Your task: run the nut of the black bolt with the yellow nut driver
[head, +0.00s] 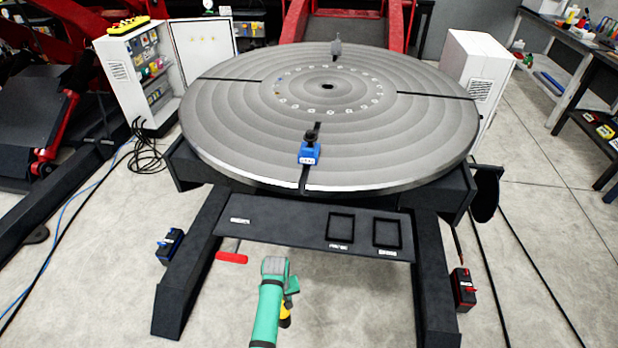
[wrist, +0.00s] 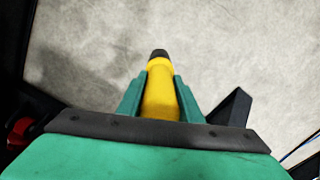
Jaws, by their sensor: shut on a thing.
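The yellow nut driver (wrist: 160,92) is between the green fingers of my gripper (wrist: 160,88), which is shut on it. Its dark tip points away from the wrist, over bare floor. In the head view my gripper (head: 289,287) is low in front of the positioner, with a little of the yellow nut driver (head: 285,316) showing below it. A black upright piece (head: 310,136), which looks like the black bolt, stands at a blue block (head: 309,154) near the front of the round plate (head: 400,140). Its nut is too small to make out. My gripper is well apart from it.
A dark front shelf (head: 285,226) with two square outlines lies between my gripper and the plate. A red handle (head: 231,257) shows beneath it. A grey piece (head: 336,47) stands at the plate's far side.

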